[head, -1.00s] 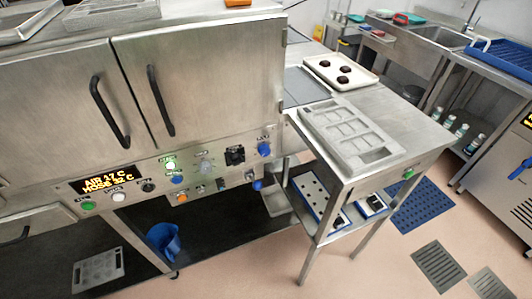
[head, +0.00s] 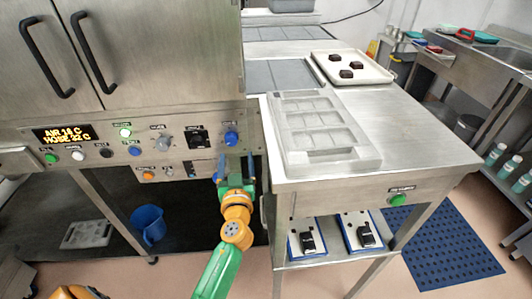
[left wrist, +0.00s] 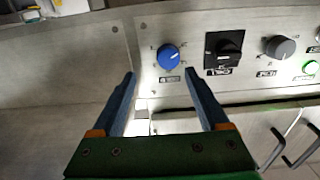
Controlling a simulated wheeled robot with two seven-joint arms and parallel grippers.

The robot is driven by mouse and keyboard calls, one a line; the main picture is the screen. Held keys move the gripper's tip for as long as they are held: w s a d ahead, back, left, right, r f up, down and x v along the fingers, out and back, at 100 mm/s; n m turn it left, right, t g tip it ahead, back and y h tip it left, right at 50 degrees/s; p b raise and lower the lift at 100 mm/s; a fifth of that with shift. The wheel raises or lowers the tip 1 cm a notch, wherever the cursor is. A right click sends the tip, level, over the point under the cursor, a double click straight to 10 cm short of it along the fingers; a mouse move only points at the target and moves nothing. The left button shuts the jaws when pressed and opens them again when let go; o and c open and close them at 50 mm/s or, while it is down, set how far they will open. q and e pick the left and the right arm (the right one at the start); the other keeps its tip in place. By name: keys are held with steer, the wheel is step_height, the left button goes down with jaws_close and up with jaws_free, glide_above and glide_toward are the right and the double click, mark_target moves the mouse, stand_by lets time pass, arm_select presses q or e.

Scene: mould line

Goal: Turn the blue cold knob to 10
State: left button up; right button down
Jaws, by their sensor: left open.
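The blue knob (head: 231,137) sits at the right end of the control panel below the cabinet doors. In the left wrist view the blue knob (left wrist: 168,57) shows a pale pointer line slanting across its face; its scale marks are too small to read. My left gripper (head: 236,163) is just below the knob in the head view. In the left wrist view its two blue fingers (left wrist: 160,77) are apart and empty, with the knob beyond the tips, between them and slightly right of centre. The fingers do not touch it. My right gripper is not in view.
A black rotary switch (head: 198,138) and a grey knob (head: 164,142) are left of the blue knob. The steel table (head: 420,140) with a grey mould (head: 322,155) stands close on the right. A blue bucket (head: 148,224) sits below the panel.

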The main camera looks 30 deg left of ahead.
mark_target(231, 143)
arm_select(q)
steer(key=w+a, duration=0.4)
steer(key=a, duration=0.1)
steer(key=shift+w, duration=0.2)
steer(key=shift+w+f, duration=0.1)
steer(key=shift+w, duration=0.1)
steer(key=shift+d, duration=0.15)
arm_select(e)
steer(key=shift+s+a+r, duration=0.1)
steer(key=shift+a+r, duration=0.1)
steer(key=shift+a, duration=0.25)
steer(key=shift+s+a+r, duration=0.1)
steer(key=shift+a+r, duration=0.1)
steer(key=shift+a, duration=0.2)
arm_select(q)
jaws_close()
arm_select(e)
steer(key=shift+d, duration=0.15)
